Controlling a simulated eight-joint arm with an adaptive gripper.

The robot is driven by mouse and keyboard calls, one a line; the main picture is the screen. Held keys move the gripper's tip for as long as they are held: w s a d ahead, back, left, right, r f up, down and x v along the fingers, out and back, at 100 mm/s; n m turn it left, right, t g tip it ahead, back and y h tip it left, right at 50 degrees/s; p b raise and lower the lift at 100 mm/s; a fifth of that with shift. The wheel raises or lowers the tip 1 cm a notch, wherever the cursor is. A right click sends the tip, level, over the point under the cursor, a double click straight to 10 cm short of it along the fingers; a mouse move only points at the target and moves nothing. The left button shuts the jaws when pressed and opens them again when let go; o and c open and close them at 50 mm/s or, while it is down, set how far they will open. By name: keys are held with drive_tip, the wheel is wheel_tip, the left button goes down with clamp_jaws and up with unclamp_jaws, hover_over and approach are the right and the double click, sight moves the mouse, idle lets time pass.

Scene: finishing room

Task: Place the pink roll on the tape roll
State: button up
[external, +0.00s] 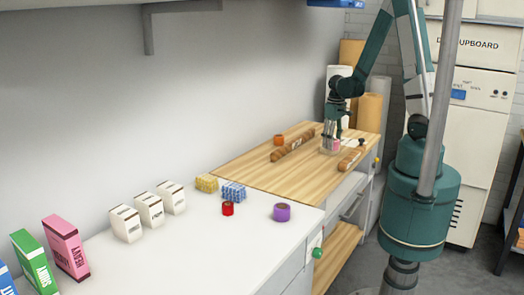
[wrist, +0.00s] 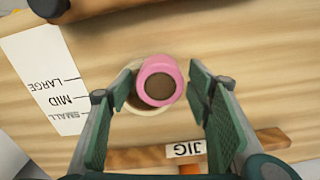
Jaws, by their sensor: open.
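The pink roll (wrist: 160,81) shows in the wrist view as a pink ring with a brown core. It sits over a pale cream ring (wrist: 137,103), seemingly the tape roll, whose edge shows below and to its left; most of that ring is hidden. In the external view these are small and partly hidden behind my fingers. My gripper (wrist: 161,90) is open, with one green pad on each side of the pink roll and a gap showing on both sides. In the external view my gripper (external: 331,146) is low over the wooden bench top.
A white card (wrist: 45,80) marked large, mid and small lies left in the wrist view. A brown bar labelled JIG (wrist: 245,143) lies below. In the external view a long brown bar (external: 292,146) and an orange roll (external: 279,140) lie left of my gripper. Purple (external: 281,212) and red (external: 227,209) rolls stand nearer.

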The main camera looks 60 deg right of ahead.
drive_tip(key=shift+r, duration=0.15)
wheel_tip(320, 180, up, 12)
drive_tip(key=p, duration=0.2)
idle(0.6)
idle(0.7)
drive_tip(key=s+a+r+n+t, duration=0.1)
drive_tip(key=s+a+r+t, duration=0.1)
drive_tip(key=a+r, duration=0.7)
drive_tip(key=s+a+r+n+t, duration=0.1)
drive_tip(key=s+a+r+t, duration=0.2)
drive_tip(key=a+r, duration=0.6)
drive_tip(key=a+t, duration=0.2)
drive_tip(key=a, duration=0.3)
